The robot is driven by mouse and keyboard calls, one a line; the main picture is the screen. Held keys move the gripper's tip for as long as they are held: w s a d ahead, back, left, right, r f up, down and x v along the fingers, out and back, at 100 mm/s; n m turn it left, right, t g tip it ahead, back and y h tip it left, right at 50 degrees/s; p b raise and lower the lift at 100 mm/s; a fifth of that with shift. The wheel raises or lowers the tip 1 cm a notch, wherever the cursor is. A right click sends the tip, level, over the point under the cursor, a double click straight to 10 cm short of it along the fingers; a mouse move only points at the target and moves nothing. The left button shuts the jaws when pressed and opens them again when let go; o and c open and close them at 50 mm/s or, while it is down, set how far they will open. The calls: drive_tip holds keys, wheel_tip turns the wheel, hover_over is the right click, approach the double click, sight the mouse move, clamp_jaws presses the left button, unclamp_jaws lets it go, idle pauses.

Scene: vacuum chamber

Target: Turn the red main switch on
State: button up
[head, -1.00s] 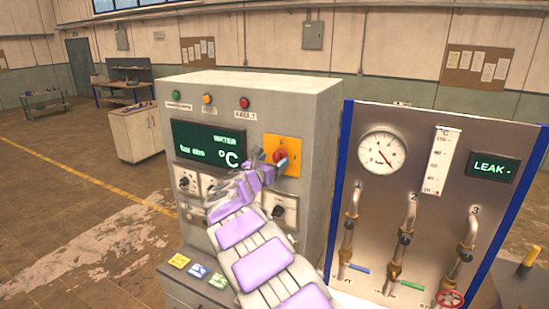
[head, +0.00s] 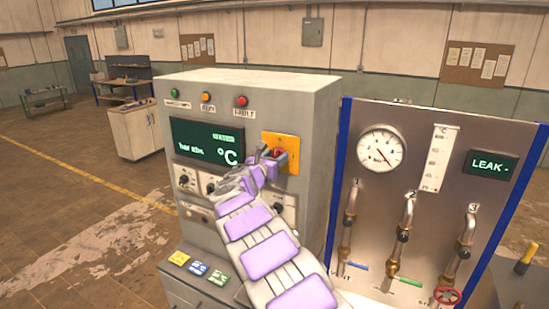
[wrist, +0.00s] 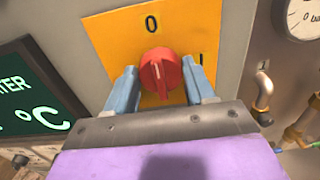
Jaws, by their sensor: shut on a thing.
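The red main switch (wrist: 161,74) is a round red knob on an orange-yellow plate (wrist: 108,40) marked 0 at the top and I at the right. Its ridge stands close to upright, toward the 0. My gripper (wrist: 159,68) has one blue-grey finger on each side of the knob and is shut on it. In the head view, the switch (head: 278,152) is partly hidden by my gripper (head: 270,154), which reaches the cabinet front from below.
The grey cabinet (head: 320,120) also carries a green display (head: 207,141), black knobs and lamps. To its right stands a steel panel with a gauge (head: 381,149), pipes, valves and a LEAK display (head: 489,165). Open floor (head: 60,220) lies to the left.

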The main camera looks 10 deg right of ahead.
drive_tip(key=shift+c, duration=1.1)
drive_tip(key=shift+d+f+m+b, duration=0.1)
drive_tip(key=shift+f+m+b, duration=0.1)
drive_tip(key=shift+m+b, duration=4.15)
drive_tip(key=shift+d+f+m+b, duration=0.1)
drive_tip(key=shift+f+m+b, duration=0.05)
drive_tip(key=shift+m+b, duration=4.15)
drive_tip(key=shift+m+p, duration=0.35)
drive_tip(key=shift+m, duration=0.1)
drive_tip(key=o, duration=1)
